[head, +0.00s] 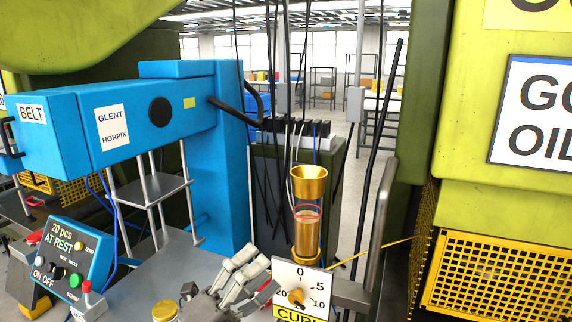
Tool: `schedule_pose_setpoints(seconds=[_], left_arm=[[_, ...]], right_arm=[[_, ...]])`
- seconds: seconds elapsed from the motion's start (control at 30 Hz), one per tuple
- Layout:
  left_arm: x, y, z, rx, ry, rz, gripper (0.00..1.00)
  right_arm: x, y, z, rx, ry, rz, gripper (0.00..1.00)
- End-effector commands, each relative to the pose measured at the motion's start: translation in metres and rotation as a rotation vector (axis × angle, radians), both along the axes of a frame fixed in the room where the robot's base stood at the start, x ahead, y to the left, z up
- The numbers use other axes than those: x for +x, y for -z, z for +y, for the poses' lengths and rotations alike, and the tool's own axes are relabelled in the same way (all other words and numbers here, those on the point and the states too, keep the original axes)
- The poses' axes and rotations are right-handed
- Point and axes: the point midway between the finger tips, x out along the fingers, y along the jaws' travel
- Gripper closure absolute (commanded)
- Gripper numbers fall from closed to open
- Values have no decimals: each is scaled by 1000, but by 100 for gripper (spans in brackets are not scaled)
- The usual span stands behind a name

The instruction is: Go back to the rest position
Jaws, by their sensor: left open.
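My left gripper (245,275) is at the bottom middle of the head view, over the grey machine table (150,268). It is open, and I see nothing held between its fingers. It is just left of a white dial plate (300,284) numbered 0 to 20 with a brass knob; I cannot tell whether they touch. A brass cylinder with a funnel top (308,205) stands upright behind the dial. My right gripper is not in view.
A blue control box (66,258) reading "20 pcs AT REST" stands at the lower left. A blue machine arm (150,118) spans the left. A grey upright bar (381,225) is right of the dial. Yellow-green machine bodies (460,90) and a yellow mesh guard (497,275) fill the right.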

Motion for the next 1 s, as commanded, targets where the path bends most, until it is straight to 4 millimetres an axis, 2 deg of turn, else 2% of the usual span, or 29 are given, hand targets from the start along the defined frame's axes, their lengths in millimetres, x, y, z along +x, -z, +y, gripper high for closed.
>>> schedule_pose_setpoints(seconds=[0.13, 0.23, 0.37, 0.47, 0.6, 0.67, 0.8, 1.0], left_arm=[[14, 11, 44, -268, -176, 219, 20], [20, 33, 76, -427, -298, 383, 20], [16, 78, 115, -609, -460, 614, 20], [2, 122, 140, -728, -585, 804, 20], [-33, 186, 164, -861, -755, 1072, 20], [-53, 211, 170, -904, -822, 1183, 20], [-106, 262, 175, -975, -968, 1438, 20], [-186, 307, 170, -1015, -1135, 1750, 20]], right_arm=[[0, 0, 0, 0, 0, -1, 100], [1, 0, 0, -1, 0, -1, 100], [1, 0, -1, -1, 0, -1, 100], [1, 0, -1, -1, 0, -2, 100], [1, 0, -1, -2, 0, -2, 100], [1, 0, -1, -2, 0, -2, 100], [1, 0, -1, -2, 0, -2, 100], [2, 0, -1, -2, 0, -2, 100]])
